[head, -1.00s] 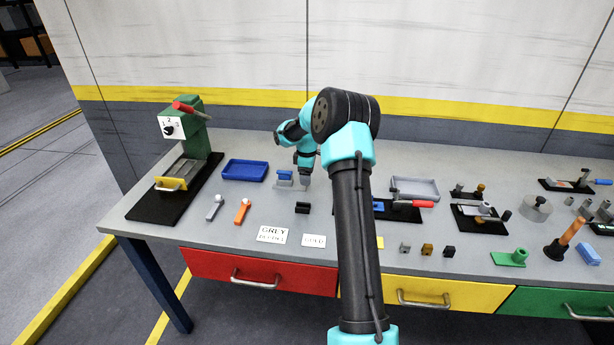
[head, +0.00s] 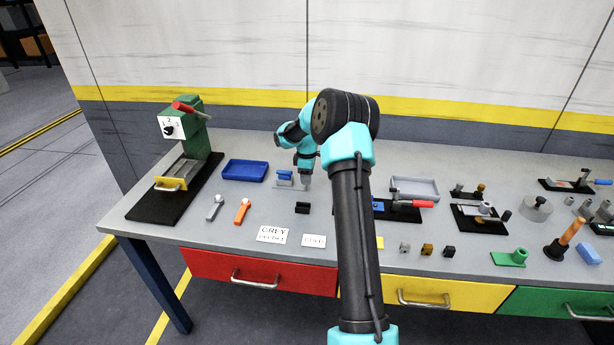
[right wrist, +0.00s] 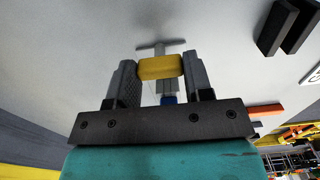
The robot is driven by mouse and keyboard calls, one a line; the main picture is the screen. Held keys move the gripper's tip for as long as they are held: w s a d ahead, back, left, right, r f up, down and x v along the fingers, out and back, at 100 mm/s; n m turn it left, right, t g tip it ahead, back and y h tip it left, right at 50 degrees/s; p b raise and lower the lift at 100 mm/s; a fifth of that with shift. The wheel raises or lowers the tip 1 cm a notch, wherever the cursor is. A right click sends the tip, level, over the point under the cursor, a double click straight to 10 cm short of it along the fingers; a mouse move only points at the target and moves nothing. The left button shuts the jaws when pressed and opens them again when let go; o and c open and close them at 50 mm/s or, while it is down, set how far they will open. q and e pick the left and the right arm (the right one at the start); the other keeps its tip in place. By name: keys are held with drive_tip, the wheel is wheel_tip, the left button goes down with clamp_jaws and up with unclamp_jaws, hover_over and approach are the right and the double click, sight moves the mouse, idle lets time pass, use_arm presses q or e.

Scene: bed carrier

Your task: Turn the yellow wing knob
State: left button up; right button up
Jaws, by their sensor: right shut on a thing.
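The yellow wing knob (right wrist: 161,67) shows in the right wrist view, between the two grey fingers of my right gripper. The gripper is shut on it, with one finger at each end of the yellow bar. A grey fixture with a blue part (right wrist: 168,100) shows behind and below the knob. In the head view my right gripper (head: 305,182) is low over the bench, beside a small grey fixture with a blue top (head: 284,175). The knob itself is hidden there by the gripper. My left gripper is not in view.
A blue tray (head: 245,171) and a green press (head: 196,140) stand to the left. A black block (head: 302,208), a grey lever (head: 215,207) and an orange lever (head: 242,211) lie in front. Other fixtures fill the right side of the grey bench.

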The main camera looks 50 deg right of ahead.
drive_tip(key=shift+m, duration=0.4)
drive_tip(key=m, duration=0.7)
drive_tip(key=shift+m, duration=0.4)
drive_tip(key=m, duration=0.4)
drive_tip(key=shift+m, duration=0.3)
drive_tip(key=m, duration=0.4)
drive_tip(key=shift+m, duration=0.4)
drive_tip(key=o, duration=0.9)
